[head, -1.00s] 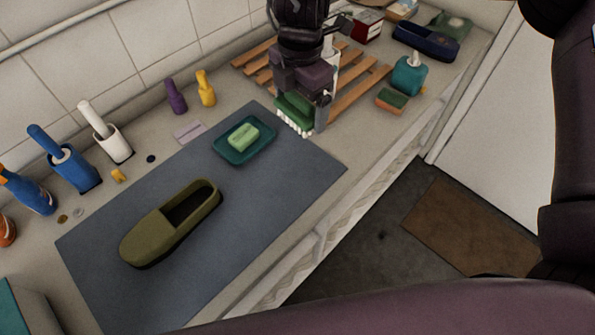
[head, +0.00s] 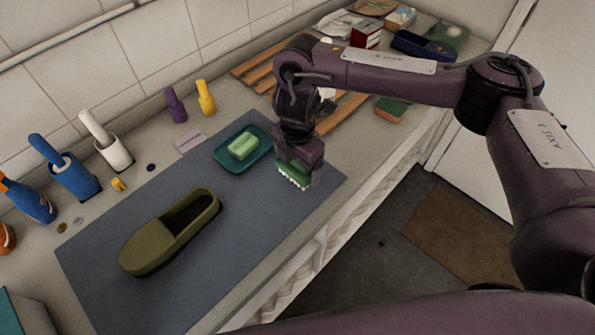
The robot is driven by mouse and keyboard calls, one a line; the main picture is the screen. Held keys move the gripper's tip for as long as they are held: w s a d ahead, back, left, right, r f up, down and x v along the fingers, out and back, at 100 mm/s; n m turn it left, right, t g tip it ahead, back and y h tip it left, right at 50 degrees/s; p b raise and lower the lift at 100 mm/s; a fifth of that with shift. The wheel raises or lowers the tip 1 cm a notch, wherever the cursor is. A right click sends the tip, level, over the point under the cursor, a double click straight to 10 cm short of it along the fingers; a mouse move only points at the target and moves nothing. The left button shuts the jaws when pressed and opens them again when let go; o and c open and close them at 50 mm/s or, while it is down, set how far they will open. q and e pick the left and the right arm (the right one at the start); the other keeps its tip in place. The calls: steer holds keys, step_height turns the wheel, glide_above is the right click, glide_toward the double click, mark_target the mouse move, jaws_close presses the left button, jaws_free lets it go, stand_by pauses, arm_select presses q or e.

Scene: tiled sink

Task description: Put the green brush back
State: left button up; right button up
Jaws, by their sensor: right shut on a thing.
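The green brush (head: 291,174) has a green body with white bristles pointing down. My right gripper (head: 299,157) is shut on it and holds it over the right end of the grey-blue mat (head: 245,218). The brush is just right of the teal soap dish, apart from it. The gripper covers the top of the brush, and I cannot tell whether the bristles touch the mat. My left gripper is not in view.
An olive shoe (head: 170,232) lies on the mat, left of the teal dish (head: 223,160) with green soap (head: 243,146). A blue holder (head: 77,180) and white holder (head: 116,153) stand along the wall. A wooden rack (head: 252,66) lies behind my arm. The mat's front strip is clear.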

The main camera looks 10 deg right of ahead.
mark_target(298, 171)
step_height(298, 171, down, 3)
steer(key=shift+s+r, duration=0.1)
steer(key=shift+f, duration=0.4)
steer(key=shift+b, duration=0.3)
steer(key=shift+f, duration=0.2)
steer(key=o, duration=0.7)
steer(key=shift+r, duration=0.15)
steer(key=shift+r, duration=0.3)
step_height(298, 171, up, 12)
steer(key=shift+f+p, duration=0.2)
steer(key=shift+p, duration=0.3)
